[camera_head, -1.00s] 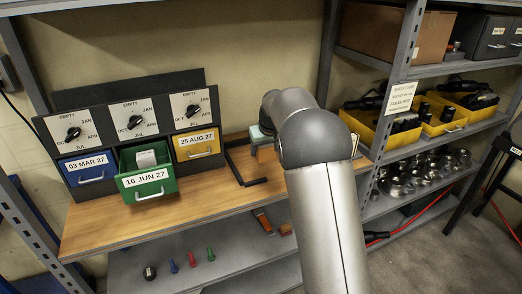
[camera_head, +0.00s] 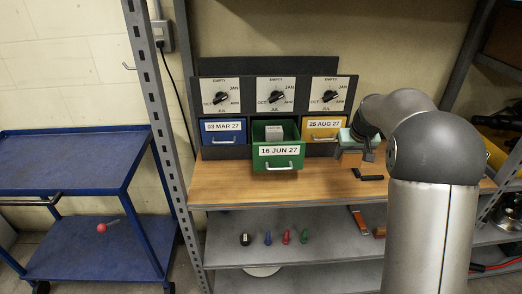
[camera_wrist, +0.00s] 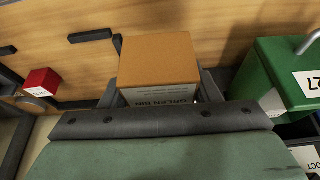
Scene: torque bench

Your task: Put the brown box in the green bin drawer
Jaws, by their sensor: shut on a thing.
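The brown box (camera_wrist: 158,62) is between the dark fingers of my gripper (camera_wrist: 160,92), which is shut on it. A white label on its near side reads "GREEN BIN", partly covered by my gripper. In the head view the box (camera_head: 350,159) shows below my gripper (camera_head: 357,140), above the wooden bench top and right of the yellow drawer. The green bin drawer (camera_head: 278,163), labelled "16 JUN 27", is pulled open, with a pale grey labelled item inside. In the wrist view the green drawer (camera_wrist: 277,72) is at the right, apart from the box.
The blue drawer (camera_head: 225,139) and yellow drawer (camera_head: 319,135) flank the green one, below dials. A red box (camera_wrist: 42,82) is at left in the wrist view. Black bars (camera_head: 368,176) lie on the bench. A blue cart (camera_head: 60,160) stands left, beyond the shelf post.

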